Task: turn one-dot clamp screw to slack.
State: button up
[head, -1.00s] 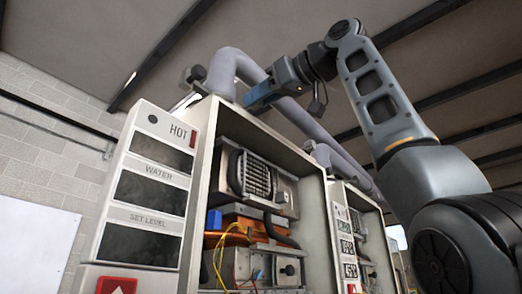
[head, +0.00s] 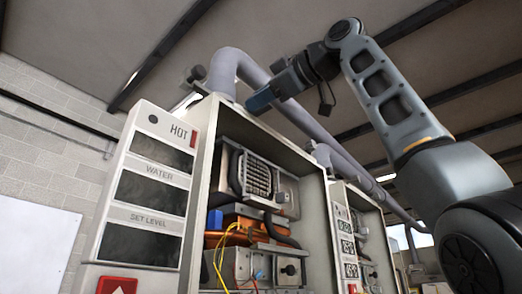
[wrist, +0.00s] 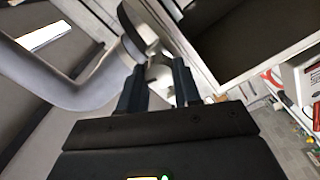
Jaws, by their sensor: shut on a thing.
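In the wrist view my gripper (wrist: 159,82) has its two dark fingers closed around a small pale grey piece (wrist: 160,70), which looks like a clamp screw head. A dark round band (wrist: 131,30), likely the clamp, sits just beyond it beside the grey pipe (wrist: 85,90). In the head view my gripper (head: 258,102) is at the top edge of the open heater cabinet (head: 205,150), beside the pipe (head: 240,62). Its fingertips and the held piece are hidden there. I cannot make out any dot marks.
A dark grey fitting (head: 195,73) stands left of the pipe bend. A display panel (head: 150,190) is on the left. A second heater (head: 350,235) stands to the right. The wrist view shows the dark cabinet opening (wrist: 245,35) and cluttered floor below.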

dwell(0.3)
jog(key=o, duration=1.1)
jog(key=shift+c, duration=0.2)
jog(key=b+v, duration=0.2)
jog(key=v, duration=0.6)
